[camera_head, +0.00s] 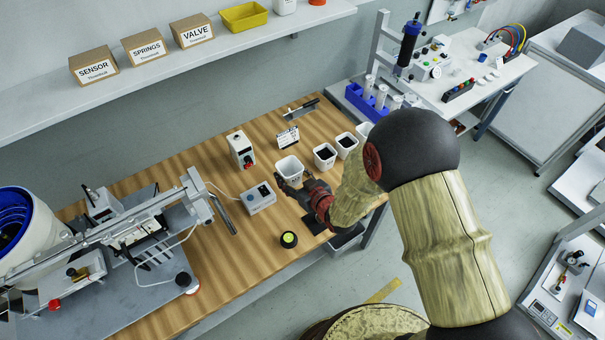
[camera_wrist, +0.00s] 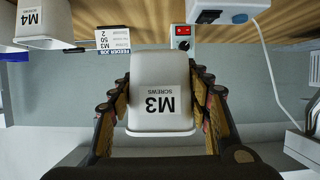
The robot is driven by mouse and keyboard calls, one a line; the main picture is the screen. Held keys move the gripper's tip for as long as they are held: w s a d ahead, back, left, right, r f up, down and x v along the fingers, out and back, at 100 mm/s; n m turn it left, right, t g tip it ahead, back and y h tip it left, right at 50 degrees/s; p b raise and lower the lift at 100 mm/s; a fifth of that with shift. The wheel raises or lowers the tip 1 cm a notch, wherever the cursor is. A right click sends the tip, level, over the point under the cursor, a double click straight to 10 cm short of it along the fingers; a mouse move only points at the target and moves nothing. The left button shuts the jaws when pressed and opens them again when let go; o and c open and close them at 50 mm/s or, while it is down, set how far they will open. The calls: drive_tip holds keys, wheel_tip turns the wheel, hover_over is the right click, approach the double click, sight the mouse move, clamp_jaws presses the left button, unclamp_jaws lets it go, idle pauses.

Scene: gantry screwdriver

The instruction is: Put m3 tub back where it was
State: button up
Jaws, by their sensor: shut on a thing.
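The M3 tub (camera_wrist: 159,92) is a white tub with an "M3 screws" label, upside down in the wrist view. My gripper (camera_wrist: 157,110) is shut on it, with a finger along each side. In the head view the tub (camera_head: 289,167) is at the end of my gripper (camera_head: 290,184), over the wooden bench; it appears raised off the surface. The M4 tub (camera_wrist: 43,22) stands to the left in the wrist view. In the head view, dark-filled white tubs (camera_head: 324,155) stand in a row to the right of the held tub.
A "feeder job" card (camera_head: 287,138) stands behind the tubs. A black round item with a yellow-green top (camera_head: 289,240) lies nearer. The wooden bench (camera_head: 215,260) has bare room at front left.

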sight(298, 167)
drive_tip(key=w+d+f+b, duration=0.1)
drive_tip(key=w+f, duration=0.1)
drive_tip(key=w, duration=0.1)
drive_tip(key=w+d+f+b, duration=0.1)
drive_tip(key=w+f, duration=0.2)
drive_tip(key=w+d+f, duration=0.1)
drive_tip(key=w+f, duration=0.2)
drive_tip(key=shift+w+d+f+b, duration=0.15)
drive_tip(key=shift+w+d+b, duration=0.15)
drive_tip(key=shift+b, duration=0.1)
wheel_tip(298, 167, down, 3)
drive_tip(key=shift+w+f+b, duration=0.15)
drive_tip(key=shift+f+b, duration=0.05)
drive_tip(key=shift+b, duration=0.45)
drive_tip(key=shift+r, duration=0.1)
drive_tip(key=o, duration=0.8)
drive_tip(key=shift+f, duration=0.2)
drive_tip(key=o, duration=0.4)
drive_tip(key=shift+o, duration=0.4)
